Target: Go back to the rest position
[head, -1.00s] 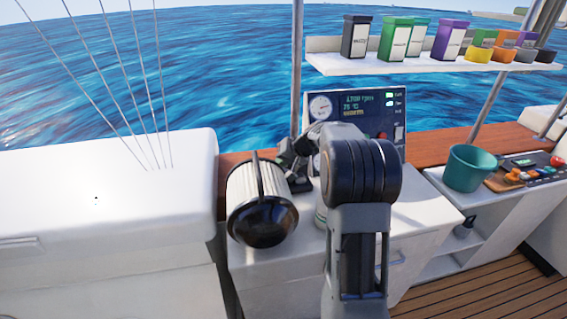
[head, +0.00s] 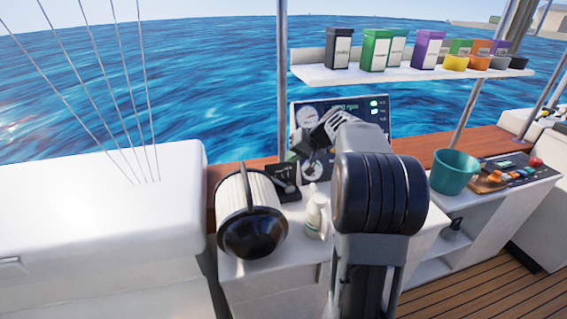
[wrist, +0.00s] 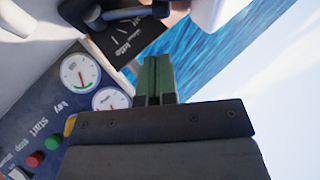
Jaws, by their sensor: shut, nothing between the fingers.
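My gripper (head: 292,157) is in front of the lower left of the instrument panel (head: 372,108) in the head view, above the small black lever box (head: 284,178). In the wrist view its two green fingers (wrist: 152,72) are together with nothing between them. The wrist view also shows the black plate marked "idle" (wrist: 125,38) beyond the fingertips and the blue panel with gauges (wrist: 45,110) at left. My arm is folded in front of the counter and hides part of the panel.
A shelf (head: 420,74) holds several coloured boxes. Wooden deck (head: 470,285) lies lower right.

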